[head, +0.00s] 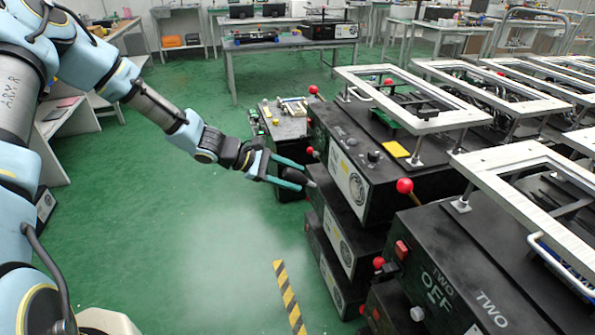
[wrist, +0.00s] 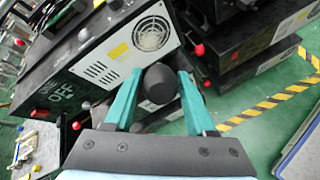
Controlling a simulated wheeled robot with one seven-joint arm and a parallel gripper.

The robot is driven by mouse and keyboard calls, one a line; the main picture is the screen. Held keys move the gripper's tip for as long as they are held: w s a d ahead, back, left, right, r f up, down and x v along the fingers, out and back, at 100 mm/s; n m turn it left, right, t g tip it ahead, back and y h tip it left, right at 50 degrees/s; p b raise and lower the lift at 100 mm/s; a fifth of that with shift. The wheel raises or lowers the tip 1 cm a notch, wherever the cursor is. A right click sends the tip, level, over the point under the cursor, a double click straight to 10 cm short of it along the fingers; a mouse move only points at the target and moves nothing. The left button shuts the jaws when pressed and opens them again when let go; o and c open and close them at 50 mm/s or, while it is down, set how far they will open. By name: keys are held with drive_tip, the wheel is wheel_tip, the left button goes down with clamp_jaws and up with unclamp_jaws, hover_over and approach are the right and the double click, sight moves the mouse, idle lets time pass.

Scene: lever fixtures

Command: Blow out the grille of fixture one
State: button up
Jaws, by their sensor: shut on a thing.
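My gripper (head: 301,175) is shut on a dark rounded blower (head: 292,176). Its teal fingers also show in the wrist view (wrist: 159,76), one on each side of the dark bulb (wrist: 159,88). Fixture one (head: 390,170) is a black box in the head view. The wrist view shows its front (wrist: 62,88) with the words ONE and OFF. Its round grille (wrist: 151,35) sits on a white plate, just beyond the blower; the same grille shows in the head view (head: 357,189). The blower is close to this front; whether it touches cannot be told. Its nozzle is mostly hidden.
Another red ball (head: 313,89) stands at fixture one's far corner. More boxes are stacked below. The green floor (head: 170,220) at left is open, with a striped tape (head: 288,296).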

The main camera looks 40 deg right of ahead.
drive_tip(key=shift+s+d+r, duration=0.3)
drive_tip(key=shift+d+r, duration=0.4)
drive_tip(key=shift+d, duration=0.05)
drive_tip(key=shift+h, duration=0.3)
drive_tip(key=shift+w+f+b+x, duration=0.15)
drive_tip(key=shift+b+x, duration=0.4)
drive_tip(key=shift+x, duration=0.55)
drive_tip(key=shift+w+f+b+x, duration=0.15)
drive_tip(key=shift+b+x, duration=0.4)
drive_tip(key=shift+x, duration=0.5)
drive_tip(key=shift+r, duration=0.1)
drive_tip(key=o, duration=0.7)
drive_tip(key=shift+o, duration=0.6)
clamp_jaws()
